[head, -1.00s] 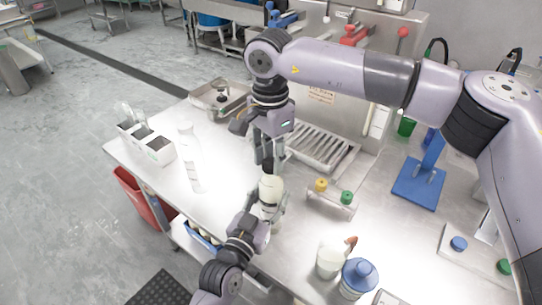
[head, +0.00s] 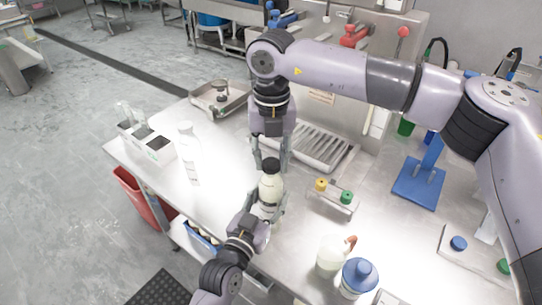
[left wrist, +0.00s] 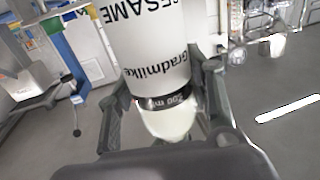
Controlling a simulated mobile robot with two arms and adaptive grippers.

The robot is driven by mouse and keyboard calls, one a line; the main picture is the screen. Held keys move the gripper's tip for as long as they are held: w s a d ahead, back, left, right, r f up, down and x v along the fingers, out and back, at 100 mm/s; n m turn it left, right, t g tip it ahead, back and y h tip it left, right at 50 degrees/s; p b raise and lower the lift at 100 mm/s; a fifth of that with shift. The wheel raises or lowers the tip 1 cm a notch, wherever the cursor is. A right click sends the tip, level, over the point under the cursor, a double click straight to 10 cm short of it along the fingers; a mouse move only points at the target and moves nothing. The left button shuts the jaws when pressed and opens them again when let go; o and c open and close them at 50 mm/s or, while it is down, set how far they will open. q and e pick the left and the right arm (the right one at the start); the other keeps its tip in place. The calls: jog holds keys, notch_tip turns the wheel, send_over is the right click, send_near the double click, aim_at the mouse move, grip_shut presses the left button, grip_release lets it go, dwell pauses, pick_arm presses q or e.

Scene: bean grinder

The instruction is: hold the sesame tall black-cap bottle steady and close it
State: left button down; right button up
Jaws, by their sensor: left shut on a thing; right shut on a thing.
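The sesame bottle (head: 269,190) is pale with a black cap (head: 271,165) at its top, and stands roughly upright over the counter in the head view. My left gripper (head: 266,207) is shut around its body from below. In the left wrist view the bottle (left wrist: 158,55) shows "SESAME" lettering and a black band, with the fingers of my left gripper (left wrist: 165,95) on both sides. My right gripper (head: 271,158) points down from above, with its fingers on either side of the cap. How tightly the cap sits on the neck cannot be told.
A clear bottle (head: 188,155) and a white box with compartments (head: 157,148) stand to the left. A small rack with yellow and green caps (head: 333,197) is close on the right. A white jug (head: 329,255) and blue-capped bottle (head: 358,278) stand at the front right.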

jog(key=m, duration=0.8)
jog(key=shift+m, duration=0.3)
jog(key=m, duration=0.8)
jog(key=o, duration=0.7)
jog(key=shift+c, duration=0.2)
jog(key=shift+r, duration=2.25)
